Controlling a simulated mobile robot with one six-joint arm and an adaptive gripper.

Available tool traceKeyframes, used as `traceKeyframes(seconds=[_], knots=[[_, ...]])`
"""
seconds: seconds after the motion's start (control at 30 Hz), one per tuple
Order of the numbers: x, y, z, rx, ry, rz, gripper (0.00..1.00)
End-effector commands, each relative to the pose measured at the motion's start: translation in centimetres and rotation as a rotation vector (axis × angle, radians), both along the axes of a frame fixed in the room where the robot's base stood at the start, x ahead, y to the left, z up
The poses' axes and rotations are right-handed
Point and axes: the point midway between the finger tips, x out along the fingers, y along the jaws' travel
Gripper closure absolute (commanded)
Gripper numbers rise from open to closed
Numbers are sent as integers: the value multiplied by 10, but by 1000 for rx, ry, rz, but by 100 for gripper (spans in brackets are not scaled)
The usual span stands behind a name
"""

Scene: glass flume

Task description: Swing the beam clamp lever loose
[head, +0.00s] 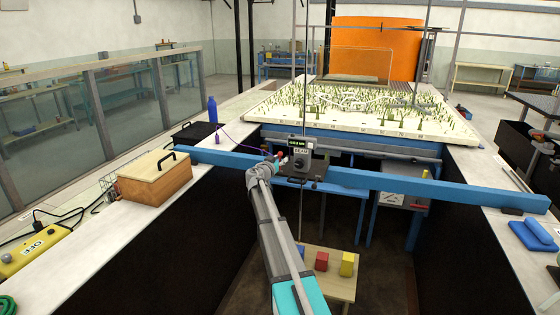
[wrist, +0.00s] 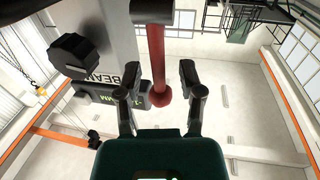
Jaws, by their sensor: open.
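The beam clamp lever (wrist: 158,55) is a red rod ending in a red ball in the wrist view. It hangs from a dark block at the top of the picture. My gripper (wrist: 159,74) is open, with one dark finger on each side of the lever; I cannot tell whether either touches it. In the head view my gripper (head: 272,160) is beside the grey gauge box (head: 301,150) on the blue beam (head: 365,179). A small red part shows near the fingers there, and the arm hides some of the clamp.
A wooden box (head: 150,182), a blue bottle (head: 212,110) and a yellow switch box (head: 30,250) stand on the left ledge. A blue pad (head: 533,236) lies on the right ledge. A dark knob (wrist: 74,55) sits left of the lever. Colored blocks stand on a low table below.

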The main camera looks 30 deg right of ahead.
Motion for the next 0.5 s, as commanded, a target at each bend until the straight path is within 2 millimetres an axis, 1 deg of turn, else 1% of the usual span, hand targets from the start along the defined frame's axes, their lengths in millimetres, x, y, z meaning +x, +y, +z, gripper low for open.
traceKeyframes(seconds=[0.33,0.37,0.5], knots=[[1,-2,0,0,0,0,50],[1,-2,0,0,0,0,54],[1,-2,0,0,0,0,80]])
